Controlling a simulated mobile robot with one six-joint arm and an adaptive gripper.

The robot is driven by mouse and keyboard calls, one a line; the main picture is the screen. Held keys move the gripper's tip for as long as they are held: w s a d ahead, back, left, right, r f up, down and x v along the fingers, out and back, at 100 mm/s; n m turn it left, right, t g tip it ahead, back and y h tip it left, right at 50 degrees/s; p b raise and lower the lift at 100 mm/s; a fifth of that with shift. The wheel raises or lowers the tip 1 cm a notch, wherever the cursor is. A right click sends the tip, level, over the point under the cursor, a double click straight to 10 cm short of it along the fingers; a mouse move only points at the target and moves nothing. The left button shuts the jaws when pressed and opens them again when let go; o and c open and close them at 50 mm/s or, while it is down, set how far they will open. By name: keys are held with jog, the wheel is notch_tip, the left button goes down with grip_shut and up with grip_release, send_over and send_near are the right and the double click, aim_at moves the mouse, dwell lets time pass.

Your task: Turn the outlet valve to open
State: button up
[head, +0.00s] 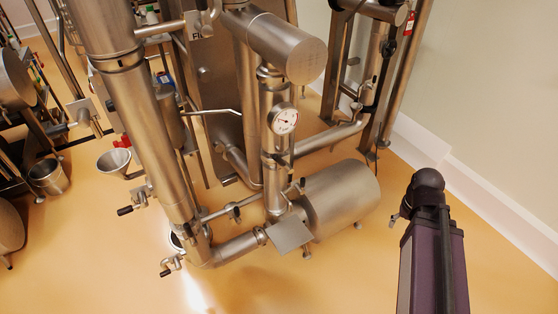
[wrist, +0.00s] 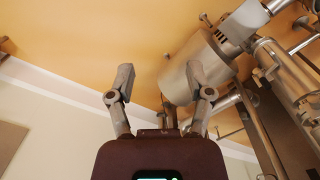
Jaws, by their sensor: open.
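In the head view, a small valve handle with a black grip (head: 126,210) sticks out left from the lower part of the tall steel column (head: 140,100). A second small handle (head: 170,267) sits at the column's foot, near the floor. I cannot tell which of them is the outlet valve, or its position. My gripper (wrist: 160,79) shows in the wrist view with its two fingers wide apart and nothing between them. A steel cylinder (wrist: 190,70) lies beyond the right finger, apart from it as far as I can tell.
A horizontal steel tank (head: 342,200) and a pipe with a round gauge (head: 284,120) stand right of the column. A funnel (head: 114,162) and a bucket (head: 48,177) are at left. A wall (head: 490,80) bounds the right side. Orange floor (head: 260,290) is clear in front.

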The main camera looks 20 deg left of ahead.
jog(key=w+a+f+m+y+b, duration=0.2)
jog(key=w+a+f+y+b, duration=0.25)
jog(key=a, duration=0.25)
jog(key=m+g+y+b, duration=0.1)
jog(key=m+y+b, duration=1.15)
jog(key=b, duration=0.55)
send_near(283, 161)
jog(key=d+n+y, duration=0.1)
jog(key=d+n, duration=0.1)
jog(key=shift+s+d+f, duration=0.1)
jog(key=shift+d+f, duration=0.05)
jog(key=shift+f, duration=0.1)
jog(key=a, duration=1.3)
jog(key=shift+s+a, duration=0.4)
